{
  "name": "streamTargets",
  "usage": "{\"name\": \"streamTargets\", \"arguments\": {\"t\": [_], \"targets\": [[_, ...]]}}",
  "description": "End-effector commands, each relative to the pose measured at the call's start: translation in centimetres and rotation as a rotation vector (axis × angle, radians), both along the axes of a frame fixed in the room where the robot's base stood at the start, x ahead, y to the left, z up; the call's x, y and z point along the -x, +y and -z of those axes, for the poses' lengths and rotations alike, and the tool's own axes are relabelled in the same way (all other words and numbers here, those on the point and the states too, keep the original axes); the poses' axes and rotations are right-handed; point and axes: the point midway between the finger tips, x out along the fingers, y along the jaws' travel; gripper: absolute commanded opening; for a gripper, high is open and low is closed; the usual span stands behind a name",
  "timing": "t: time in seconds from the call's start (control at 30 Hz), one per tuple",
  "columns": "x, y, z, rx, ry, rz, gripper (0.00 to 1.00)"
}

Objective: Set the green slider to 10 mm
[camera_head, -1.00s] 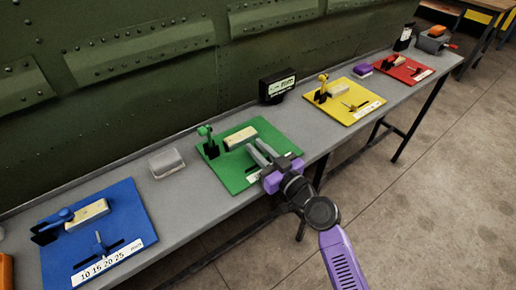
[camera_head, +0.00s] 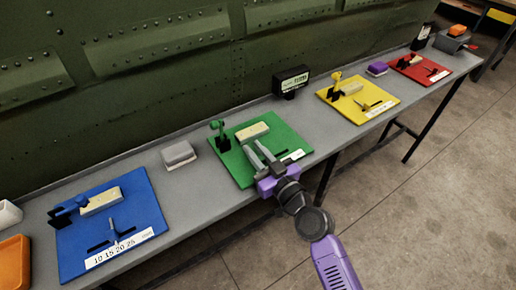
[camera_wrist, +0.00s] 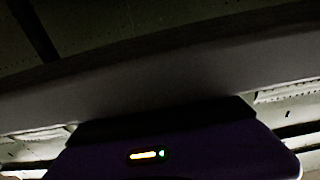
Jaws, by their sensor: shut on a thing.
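The green board (camera_head: 234,168) lies on the grey bench, with a pale wooden block (camera_head: 252,132) and a green-handled clamp (camera_head: 218,133) at its far side. My gripper (camera_head: 252,146) reaches over the board from the front edge, its two grey fingers close together. It is shut on the green slider's knob, which the fingers hide. A dark slot (camera_head: 282,152) shows right of the fingers. The white scale label (camera_head: 294,156) is partly covered by my gripper, and its numbers cannot be read. The wrist view is dark and does not show the slider.
A black display box (camera_head: 291,81) stands behind the green board, its text too small to read. A grey box (camera_head: 179,154) sits to the left. The blue (camera_head: 145,205), yellow (camera_head: 350,113) and red (camera_head: 433,76) boards carry similar fixtures. A green riveted wall (camera_head: 150,80) runs behind the bench.

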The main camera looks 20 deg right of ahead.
Motion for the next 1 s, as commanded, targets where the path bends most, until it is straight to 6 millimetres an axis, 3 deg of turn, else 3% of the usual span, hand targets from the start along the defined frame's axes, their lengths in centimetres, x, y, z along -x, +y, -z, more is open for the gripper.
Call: {"name": "streamTargets", "arguments": {"t": [0.03,0.13,0.53,1.0], "targets": [[0.1,0.6,0.2,-0.001,0.004,-0.012,0.22],[0.1,0.6,0.1,-0.001,0.003,-0.011,0.40],[0.6,0.3,0.2,-0.002,0.001,-0.007,0.40],[7.1,-0.8,0.3,0.000,0.003,-0.010,0.40]]}}
